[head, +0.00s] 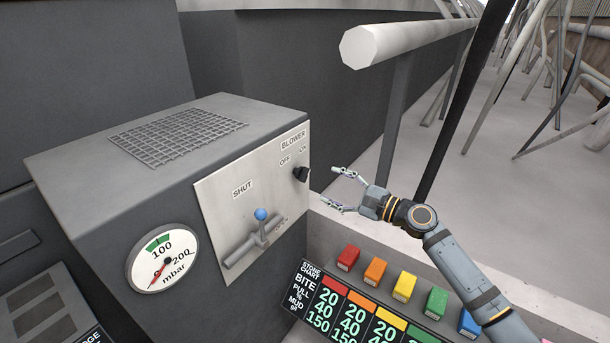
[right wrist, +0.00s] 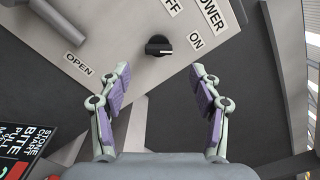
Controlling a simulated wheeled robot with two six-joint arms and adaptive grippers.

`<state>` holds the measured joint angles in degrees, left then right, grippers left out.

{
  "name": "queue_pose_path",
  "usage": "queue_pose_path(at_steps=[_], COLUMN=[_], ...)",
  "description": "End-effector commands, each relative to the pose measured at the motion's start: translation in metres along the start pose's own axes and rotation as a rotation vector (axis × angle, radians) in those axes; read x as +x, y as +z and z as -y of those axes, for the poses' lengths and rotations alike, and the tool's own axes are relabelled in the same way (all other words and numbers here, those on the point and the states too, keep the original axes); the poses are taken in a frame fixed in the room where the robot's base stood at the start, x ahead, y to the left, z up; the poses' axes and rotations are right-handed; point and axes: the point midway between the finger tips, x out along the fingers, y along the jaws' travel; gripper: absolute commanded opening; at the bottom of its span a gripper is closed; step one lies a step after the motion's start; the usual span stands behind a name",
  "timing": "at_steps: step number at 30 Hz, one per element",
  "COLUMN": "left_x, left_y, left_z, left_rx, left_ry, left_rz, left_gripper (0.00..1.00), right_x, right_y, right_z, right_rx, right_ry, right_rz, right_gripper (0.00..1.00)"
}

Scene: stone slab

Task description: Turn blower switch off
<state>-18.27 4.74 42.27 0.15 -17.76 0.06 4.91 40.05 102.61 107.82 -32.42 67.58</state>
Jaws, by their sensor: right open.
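The blower switch is a small black knob (head: 301,174) on the pale metal panel (head: 222,200), below the BLOWER, OFF and ON labels. In the right wrist view the knob (right wrist: 158,46) has its pointer turned toward the ON label (right wrist: 196,40). My right gripper (head: 330,186) is open and empty, just right of the knob and apart from it. In the right wrist view its two purple-padded fingers (right wrist: 160,72) are spread, with the knob showing beyond and between their tips. My left gripper is not in view.
A blue-tipped lever (head: 261,214) sits lower left on the same panel, by the SHUT and OPEN labels. A pressure gauge (head: 162,258) is on the box front. A pale rail (head: 410,39) runs above.

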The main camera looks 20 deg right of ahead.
Motion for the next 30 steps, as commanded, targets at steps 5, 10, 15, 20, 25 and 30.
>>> queue_pose_path(at_steps=[5,10,15,20,25,30], left_x=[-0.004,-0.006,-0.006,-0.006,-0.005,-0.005], left_y=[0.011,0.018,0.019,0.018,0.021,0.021], left_z=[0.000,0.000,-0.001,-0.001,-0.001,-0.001], left_rx=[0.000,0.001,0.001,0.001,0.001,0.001], left_ry=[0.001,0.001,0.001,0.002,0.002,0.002], left_rz=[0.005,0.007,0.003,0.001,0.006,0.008], left_gripper=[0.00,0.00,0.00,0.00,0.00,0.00], right_x=[0.033,0.068,0.090,0.096,0.096,0.095], right_y=[0.003,0.003,0.002,0.002,0.001,0.001], right_z=[0.002,0.000,-0.001,-0.002,-0.002,-0.002], right_rx=[0.004,0.005,0.001,0.000,-0.001,-0.001], right_ry=[-0.004,0.000,0.003,0.005,0.005,0.005], right_rz=[0.005,0.005,0.002,0.001,0.001,0.001], right_gripper=[0.64,0.64,0.64,0.64,0.64,0.44])
